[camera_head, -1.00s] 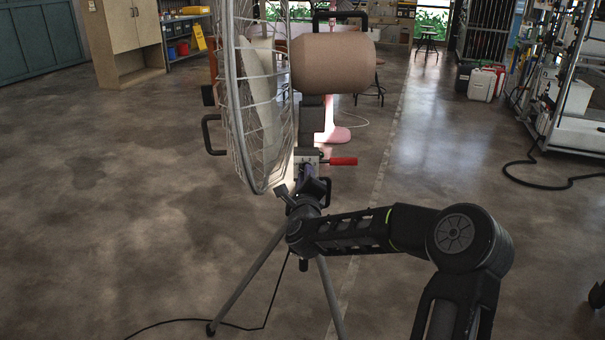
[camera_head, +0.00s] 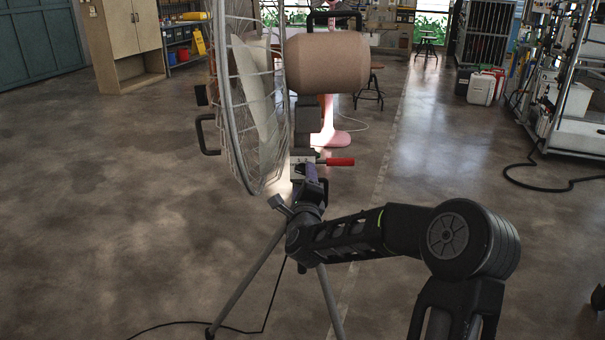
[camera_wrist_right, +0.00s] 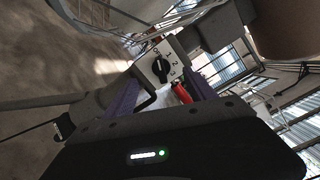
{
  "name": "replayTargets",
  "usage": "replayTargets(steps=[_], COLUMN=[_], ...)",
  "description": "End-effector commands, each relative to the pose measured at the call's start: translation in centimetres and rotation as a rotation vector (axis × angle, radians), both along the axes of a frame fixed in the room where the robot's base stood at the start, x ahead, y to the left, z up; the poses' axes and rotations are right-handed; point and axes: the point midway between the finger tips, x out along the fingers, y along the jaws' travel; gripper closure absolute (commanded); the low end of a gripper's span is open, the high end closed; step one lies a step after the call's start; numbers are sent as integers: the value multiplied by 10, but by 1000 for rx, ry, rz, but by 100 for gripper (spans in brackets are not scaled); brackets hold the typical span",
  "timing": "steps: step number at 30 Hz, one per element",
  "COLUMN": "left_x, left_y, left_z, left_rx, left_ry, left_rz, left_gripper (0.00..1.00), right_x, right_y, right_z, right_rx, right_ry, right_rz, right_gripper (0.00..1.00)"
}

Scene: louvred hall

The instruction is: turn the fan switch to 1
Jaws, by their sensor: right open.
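The fan has a wire cage (camera_head: 232,110) and a round tan motor housing (camera_head: 327,61), on a tripod stand. Its switch box (camera_head: 302,164) is on the post below the housing. In the right wrist view, the pale switch plate (camera_wrist_right: 147,67) carries a black knob (camera_wrist_right: 160,68) with printed marks, 1 and 2 among them. The knob's exact setting is hard to read. My right gripper (camera_head: 313,176) is just below the switch box. In the wrist view its purple fingers (camera_wrist_right: 163,92) are apart and empty, with the knob beyond the gap, apparently untouched. My left gripper is out of view.
A black cable (camera_head: 262,328) trails across the floor by the tripod. Metal racks (camera_head: 570,110) stand at the right and a wooden cabinet (camera_head: 128,45) at the back left. The floor at left is clear.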

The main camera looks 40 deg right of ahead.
Motion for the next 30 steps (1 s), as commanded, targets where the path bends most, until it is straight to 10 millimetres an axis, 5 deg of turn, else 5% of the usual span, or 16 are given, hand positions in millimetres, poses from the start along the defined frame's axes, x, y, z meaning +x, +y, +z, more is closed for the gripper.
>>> replayTargets(steps=[10,24,30], left_x=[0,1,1], left_y=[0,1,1], left_z=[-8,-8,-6], left_rx=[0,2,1], left_ry=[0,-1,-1], left_rz=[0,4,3], left_gripper=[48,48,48], right_x=[-35,-39,-56], right_y=[24,27,40], right_z=[0,0,1], right_rx=[-3,-1,-2], right_ry=[0,-1,0], right_rz=[-1,0,1], right_gripper=[36,36,36])
